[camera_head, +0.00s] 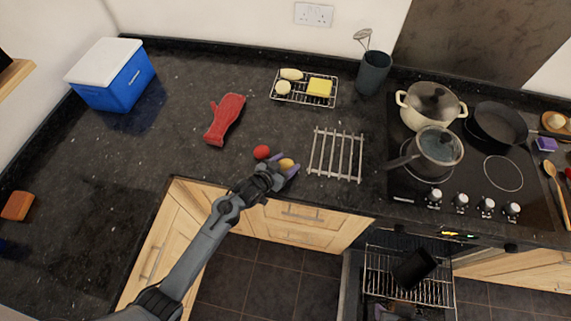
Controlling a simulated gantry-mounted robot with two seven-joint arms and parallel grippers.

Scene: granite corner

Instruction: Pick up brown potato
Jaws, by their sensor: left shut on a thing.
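The potato (286,163), yellowish brown and small, is between the purple-tipped fingers of my left gripper (283,165), close to the counter's front edge. My left gripper is shut on it, and the fingers hide part of it. I cannot tell whether the potato touches the counter or is lifted. A red round item (262,152) lies just left of the gripper.
A metal rack (336,155) lies right of the gripper. A red oven mitt (225,118) and a wire rack with food (304,87) are behind. A hob with a saucepan (437,147) is at right. The open oven (408,275) is below. The left counter is mostly clear.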

